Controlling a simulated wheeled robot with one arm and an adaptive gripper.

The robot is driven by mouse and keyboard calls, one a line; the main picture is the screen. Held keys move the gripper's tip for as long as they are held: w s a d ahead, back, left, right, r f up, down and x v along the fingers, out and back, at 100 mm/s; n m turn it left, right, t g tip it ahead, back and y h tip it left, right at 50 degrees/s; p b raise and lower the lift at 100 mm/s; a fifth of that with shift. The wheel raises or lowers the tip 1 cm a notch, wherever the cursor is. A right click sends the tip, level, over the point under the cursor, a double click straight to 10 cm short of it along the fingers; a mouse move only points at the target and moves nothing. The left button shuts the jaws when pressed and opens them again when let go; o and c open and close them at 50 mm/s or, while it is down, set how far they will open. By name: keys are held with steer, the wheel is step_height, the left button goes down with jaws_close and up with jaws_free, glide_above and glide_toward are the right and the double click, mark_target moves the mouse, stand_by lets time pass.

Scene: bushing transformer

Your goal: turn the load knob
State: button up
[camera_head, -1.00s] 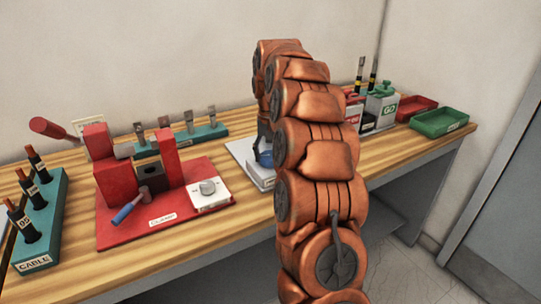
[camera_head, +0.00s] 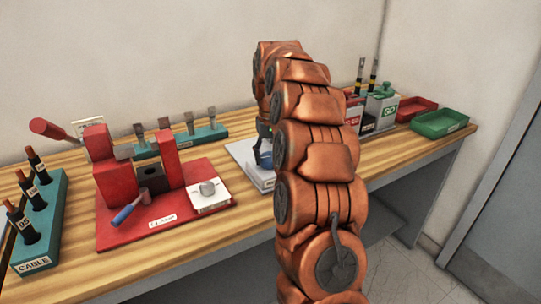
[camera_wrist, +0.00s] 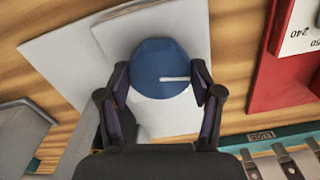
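The load knob is a round blue knob with a white pointer line. It shows in the wrist view (camera_wrist: 158,62) and, partly hidden, in the head view (camera_head: 266,158). It sits on a pale grey plate (camera_wrist: 70,65). In the wrist view its pointer line points right. My gripper (camera_wrist: 160,80) has one dark finger on each side of the knob, and both fingertips appear to touch its edge. In the head view my copper-coloured arm covers much of the plate, and my gripper is mostly hidden.
Left of the plate in the head view is a red clamp base (camera_head: 120,238) with a white dial (camera_head: 209,196). A cable rack (camera_head: 48,215) stands at far left. A GO container (camera_head: 382,105) and red (camera_head: 417,108) and green (camera_head: 440,122) trays lie to the right.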

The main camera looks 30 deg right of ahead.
mark_target(270, 157)
steer(key=o, duration=0.5)
steer(key=shift+c, duration=0.2)
steer(key=shift+r, duration=3.8)
